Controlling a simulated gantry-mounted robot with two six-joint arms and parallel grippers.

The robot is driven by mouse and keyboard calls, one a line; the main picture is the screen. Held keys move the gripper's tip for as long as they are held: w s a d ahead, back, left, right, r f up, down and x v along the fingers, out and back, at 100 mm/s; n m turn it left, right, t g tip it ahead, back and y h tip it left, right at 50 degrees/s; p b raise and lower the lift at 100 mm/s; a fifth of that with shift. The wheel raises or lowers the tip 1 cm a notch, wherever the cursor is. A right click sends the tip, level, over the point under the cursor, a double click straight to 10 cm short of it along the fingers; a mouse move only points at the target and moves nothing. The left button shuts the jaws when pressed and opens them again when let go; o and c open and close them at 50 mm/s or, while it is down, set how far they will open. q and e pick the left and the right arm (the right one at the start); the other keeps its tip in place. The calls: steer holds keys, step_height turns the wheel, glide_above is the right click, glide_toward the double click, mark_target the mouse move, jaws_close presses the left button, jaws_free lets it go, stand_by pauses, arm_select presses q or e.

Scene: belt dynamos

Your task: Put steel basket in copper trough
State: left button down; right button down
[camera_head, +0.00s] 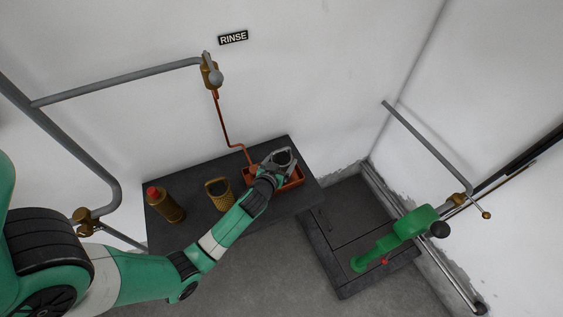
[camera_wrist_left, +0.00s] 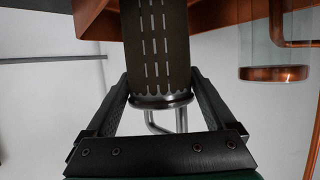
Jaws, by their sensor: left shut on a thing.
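The steel basket (camera_head: 284,157) is a grey open-topped cup in the head view. My left gripper (camera_head: 271,168) is shut on it and holds it at the copper trough (camera_head: 297,182). In the left wrist view, the basket (camera_wrist_left: 158,45) shows as a dark slotted wall with a rounded metal rim between the fingers of my left gripper (camera_wrist_left: 160,92). The trough's orange-brown wall (camera_wrist_left: 92,18) is close beside it at the top. The gripper and basket hide part of the trough in the head view. I cannot tell whether the basket touches the trough. My right gripper is not in view.
A brass mesh basket (camera_head: 218,193) and a brass canister with a red cap (camera_head: 165,204) stand on the dark table (camera_head: 192,226), left of the trough. A copper pipe (camera_head: 224,118) runs down the wall to the trough. A green device (camera_head: 400,233) stands at the right.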

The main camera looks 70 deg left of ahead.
arm_select(q)
steer(key=shift+f+b, duration=0.15)
steer(key=shift+b, duration=0.15)
jaws_free()
steer(key=shift+r, duration=0.2)
steer(key=shift+s+d+r+p, duration=0.1)
steer(key=shift+r+p, duration=0.05)
steer(key=shift+p, duration=0.25)
steer(key=p+v, duration=0.1)
steer(key=v, duration=1)
steer(key=shift+s+d, duration=0.2)
steer(key=shift+s, duration=0.1)
